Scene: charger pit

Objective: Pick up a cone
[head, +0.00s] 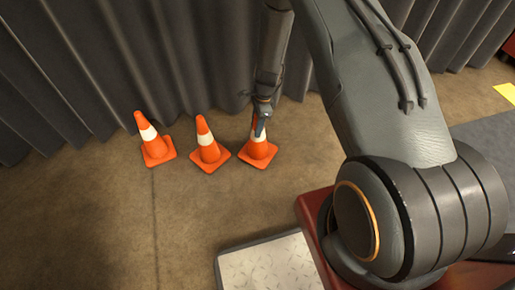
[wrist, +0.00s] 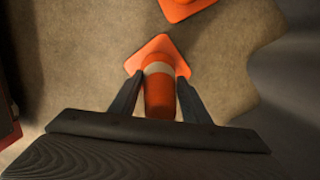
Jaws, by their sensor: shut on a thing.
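Three orange cones with white bands stand in a row on the floor in the head view: a left cone (head: 156,148), a middle cone (head: 208,150) and a right cone (head: 258,152). My gripper (head: 261,122) is at the upper part of the right cone and hides some of its top. In the wrist view, my gripper (wrist: 156,86) is shut on this cone (wrist: 159,96), with one finger on each side of it. The cone's square base points away from the gripper. Whether the base touches the floor is hard to tell. Part of another cone (wrist: 182,8) shows at the top edge.
A dark pleated curtain (head: 90,60) hangs close behind the cones. A metal plate (head: 268,268) lies at the front, beside a red surface (head: 312,210). A yellow patch (head: 507,92) is at the far right. The brown floor (head: 90,230) at the front left is clear.

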